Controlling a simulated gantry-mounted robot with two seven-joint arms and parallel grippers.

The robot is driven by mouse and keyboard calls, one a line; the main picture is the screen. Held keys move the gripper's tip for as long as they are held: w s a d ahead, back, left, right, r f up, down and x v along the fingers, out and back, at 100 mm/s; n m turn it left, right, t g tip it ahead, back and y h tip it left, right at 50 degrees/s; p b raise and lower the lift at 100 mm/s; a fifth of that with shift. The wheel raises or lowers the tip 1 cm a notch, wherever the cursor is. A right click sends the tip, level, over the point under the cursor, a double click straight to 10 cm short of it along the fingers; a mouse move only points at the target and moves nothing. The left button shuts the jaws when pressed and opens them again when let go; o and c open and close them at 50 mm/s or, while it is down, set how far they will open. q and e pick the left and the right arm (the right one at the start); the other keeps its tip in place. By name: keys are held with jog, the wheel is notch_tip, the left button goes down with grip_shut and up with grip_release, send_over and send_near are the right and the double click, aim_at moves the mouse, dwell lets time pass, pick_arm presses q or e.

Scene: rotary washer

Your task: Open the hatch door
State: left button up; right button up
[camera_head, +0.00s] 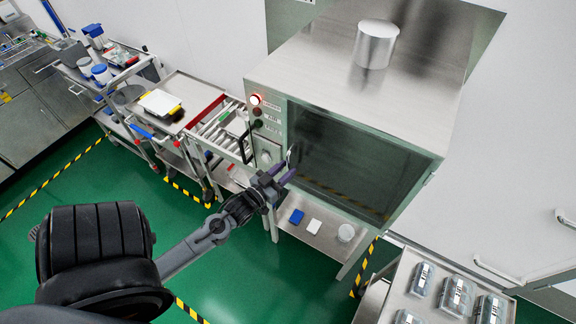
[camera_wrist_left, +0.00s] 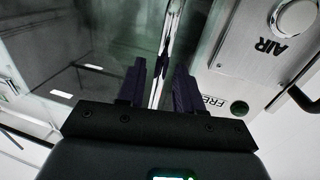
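The hatch door (camera_head: 355,165) is a dark glass panel on the front of a steel washer cabinet, and it looks closed. Its slim metal handle (camera_head: 290,156) is at the door's left edge, beside the control panel. My left gripper (camera_head: 281,173) is at this handle, with its purple fingers pointing toward the door. In the left wrist view, the handle (camera_wrist_left: 167,50) runs between the two spread fingers of the left gripper (camera_wrist_left: 160,82). The fingers look apart from the bar; contact cannot be made out clearly. My right gripper is not in view.
The control panel (camera_head: 264,125) with a lit red button is left of the door. A metal canister (camera_head: 376,44) stands on top of the cabinet. A shelf (camera_head: 318,232) with small items is below. Carts are at left, and a tray cart (camera_head: 400,297) stands at lower right.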

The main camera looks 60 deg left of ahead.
pick_arm(q)
jog(key=shift+x, duration=0.95)
jog(key=shift+c, duration=0.4)
grip_shut()
